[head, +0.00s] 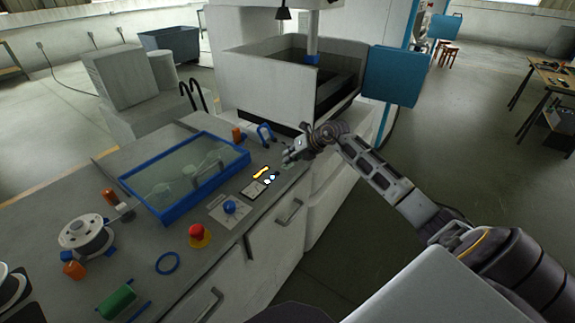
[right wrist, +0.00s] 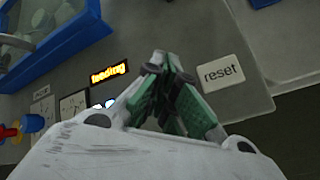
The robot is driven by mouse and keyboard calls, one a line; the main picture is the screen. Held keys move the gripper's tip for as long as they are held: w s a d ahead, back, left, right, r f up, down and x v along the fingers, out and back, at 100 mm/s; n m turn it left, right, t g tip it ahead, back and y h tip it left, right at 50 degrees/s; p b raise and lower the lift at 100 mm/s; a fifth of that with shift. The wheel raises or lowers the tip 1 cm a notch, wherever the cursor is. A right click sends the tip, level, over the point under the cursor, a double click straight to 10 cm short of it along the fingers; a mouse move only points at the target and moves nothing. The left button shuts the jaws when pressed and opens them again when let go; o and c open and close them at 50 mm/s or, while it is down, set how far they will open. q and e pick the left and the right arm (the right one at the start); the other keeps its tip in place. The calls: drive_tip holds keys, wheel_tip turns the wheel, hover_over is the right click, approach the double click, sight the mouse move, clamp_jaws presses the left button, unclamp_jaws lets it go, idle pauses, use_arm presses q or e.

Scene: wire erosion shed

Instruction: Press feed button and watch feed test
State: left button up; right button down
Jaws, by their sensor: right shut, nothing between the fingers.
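My right gripper (head: 290,158) is shut and empty over the right end of the control panel. In the right wrist view its closed green-padded fingers (right wrist: 166,65) lie between a lit display (right wrist: 109,74) reading "feeding" and a white "reset" label (right wrist: 221,73). The display also glows orange in the head view (head: 262,173). White lit spots (right wrist: 104,104) show below the display, partly behind the gripper; they also show in the head view (head: 271,178). I cannot pick out a button marked feed. Whether the fingertips touch the panel is unclear. My left gripper is not in view.
A blue-framed glass-topped tank (head: 187,174) lies left of the panel. A blue ball knob (head: 229,207) and a red button on yellow (head: 197,232) stand nearer. A wire spool (head: 86,237) is at left. The blue door (head: 394,76) stands behind my right gripper.

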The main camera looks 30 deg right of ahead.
drive_tip(key=shift+r, duration=0.15)
drive_tip(key=shift+r+p, duration=0.6)
drive_tip(key=shift+r, duration=0.1)
idle(0.4)
drive_tip(key=shift+r+p, duration=1.6)
drive_tip(key=shift+r, duration=0.9)
